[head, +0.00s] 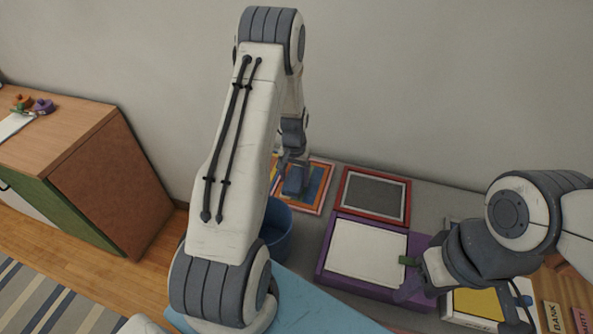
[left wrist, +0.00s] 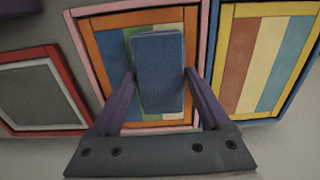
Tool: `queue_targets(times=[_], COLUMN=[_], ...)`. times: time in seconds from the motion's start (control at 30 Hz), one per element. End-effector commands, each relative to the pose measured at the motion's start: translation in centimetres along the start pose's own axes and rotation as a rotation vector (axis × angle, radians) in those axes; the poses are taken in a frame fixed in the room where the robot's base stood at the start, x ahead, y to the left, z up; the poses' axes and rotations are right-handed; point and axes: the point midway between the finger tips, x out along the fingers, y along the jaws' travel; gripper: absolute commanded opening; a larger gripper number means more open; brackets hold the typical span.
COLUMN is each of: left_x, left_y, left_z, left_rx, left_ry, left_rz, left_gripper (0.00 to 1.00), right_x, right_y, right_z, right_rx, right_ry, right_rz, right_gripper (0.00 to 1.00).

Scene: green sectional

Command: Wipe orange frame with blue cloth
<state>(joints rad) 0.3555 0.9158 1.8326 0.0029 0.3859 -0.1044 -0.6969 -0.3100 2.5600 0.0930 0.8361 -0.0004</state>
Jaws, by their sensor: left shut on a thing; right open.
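The orange frame (left wrist: 140,20) has a pink outer border and colored stripes inside. It also shows in the head view (head: 327,187) near the wall, partly behind my left arm. The blue cloth (left wrist: 158,70) is a folded, block-like pad. My left gripper (left wrist: 162,95) is shut on the cloth and holds it in front of the striped middle of the orange frame. I cannot tell whether the cloth touches it. In the head view my left gripper (head: 296,183) is over that frame. My right gripper (head: 404,277) is open near a purple frame's right side.
A purple frame (head: 328,262) with a white panel and a red frame (head: 375,170) with a grey panel lie nearby. A blue-and-yellow striped frame (left wrist: 268,60) is beside the orange one. A blue bin (head: 277,235) stands close to my left arm. A wooden cabinet (head: 115,180) is left.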

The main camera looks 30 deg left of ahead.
Motion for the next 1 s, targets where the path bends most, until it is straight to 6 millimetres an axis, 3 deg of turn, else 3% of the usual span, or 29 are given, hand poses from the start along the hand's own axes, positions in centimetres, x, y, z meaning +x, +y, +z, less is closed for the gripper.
queue_targets(times=[0.23, 0.73, 1.0], left_x=[0.0, 0.3, 0.2], left_y=[0.0, 0.0, 0.0], left_z=[0.0, -3.8, -3.4], left_rx=[0.0, 0.0, 0.0], left_ry=[0.004, 0.005, 0.001], left_rz=[0.0, 0.0, 0.0], left_gripper=[0.31, 0.31, 0.31], right_x=[0.0, 0.8, 0.6], right_y=[0.0, 0.1, 0.0], right_z=[0.0, 0.1, 0.0], right_rx=[0.0, 0.0, 0.0], right_ry=[0.0, 0.0, 0.0], right_rz=[0.0, 0.0, 0.0], right_gripper=[0.5, 0.5, 0.5])
